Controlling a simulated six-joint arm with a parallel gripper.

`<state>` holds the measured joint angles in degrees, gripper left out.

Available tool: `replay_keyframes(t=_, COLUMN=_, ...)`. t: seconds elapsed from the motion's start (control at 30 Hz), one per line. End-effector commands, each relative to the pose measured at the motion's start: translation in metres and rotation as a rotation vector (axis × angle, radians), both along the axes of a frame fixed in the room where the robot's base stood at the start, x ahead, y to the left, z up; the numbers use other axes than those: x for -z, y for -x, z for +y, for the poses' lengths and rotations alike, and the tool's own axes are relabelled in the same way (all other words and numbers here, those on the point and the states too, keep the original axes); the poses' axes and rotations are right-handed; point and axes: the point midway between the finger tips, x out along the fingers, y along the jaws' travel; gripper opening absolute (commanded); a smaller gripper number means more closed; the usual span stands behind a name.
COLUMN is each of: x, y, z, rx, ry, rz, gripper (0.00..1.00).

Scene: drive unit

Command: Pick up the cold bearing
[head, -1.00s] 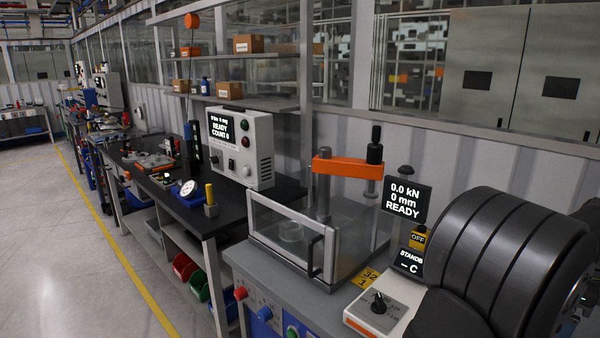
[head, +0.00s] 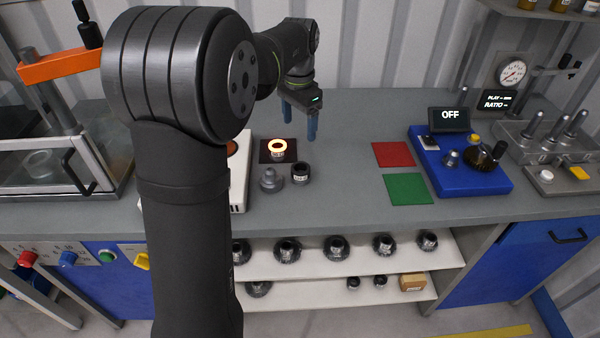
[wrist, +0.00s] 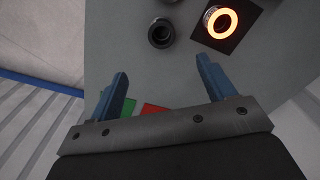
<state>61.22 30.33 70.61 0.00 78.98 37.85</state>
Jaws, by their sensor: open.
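A dark ring-shaped bearing (head: 300,173), not glowing, stands on the grey bench; it also shows in the wrist view (wrist: 160,34). Just behind it, a second bearing (head: 278,148) glows orange on a dark square pad (head: 264,157); its glow shows in the wrist view (wrist: 220,20). A grey stepped metal part (head: 271,181) stands to the left of the dark bearing. My gripper (head: 299,128) is open and empty, with blue fingers pointing down, above the bench behind and right of the bearings. In the wrist view my gripper (wrist: 160,70) has nothing between its fingers.
Red (head: 393,154) and green (head: 408,189) squares lie to the right, before a blue device (head: 460,175) marked OFF. A clear-walled press (head: 60,160) stands left. Several dark parts sit on shelves (head: 345,270) below. The bench middle is free.

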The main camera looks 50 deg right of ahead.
Motion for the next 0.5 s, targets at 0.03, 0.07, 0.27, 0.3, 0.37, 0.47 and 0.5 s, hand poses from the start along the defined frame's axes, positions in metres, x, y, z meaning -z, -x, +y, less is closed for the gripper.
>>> replay_keyframes(t=0.03, x=0.005, y=0.000, z=0.000, rx=-0.010, ry=-0.002, rz=0.002, gripper=0.76)
replay_keyframes(t=0.07, x=0.009, y=0.000, z=0.001, rx=-0.013, ry=-0.004, rz=0.002, gripper=0.76)
replay_keyframes(t=0.27, x=0.050, y=0.000, z=0.001, rx=-0.011, ry=-0.006, rz=0.003, gripper=0.76)
replay_keyframes(t=0.3, x=0.059, y=0.001, z=0.001, rx=-0.011, ry=-0.007, rz=0.003, gripper=0.76)
replay_keyframes(t=0.37, x=0.072, y=0.001, z=0.001, rx=-0.011, ry=-0.006, rz=0.003, gripper=0.76)
replay_keyframes(t=0.47, x=0.092, y=0.000, z=0.000, rx=-0.010, ry=-0.004, rz=0.002, gripper=0.76)
replay_keyframes(t=0.5, x=0.099, y=0.000, z=0.000, rx=-0.010, ry=-0.004, rz=0.002, gripper=0.76)
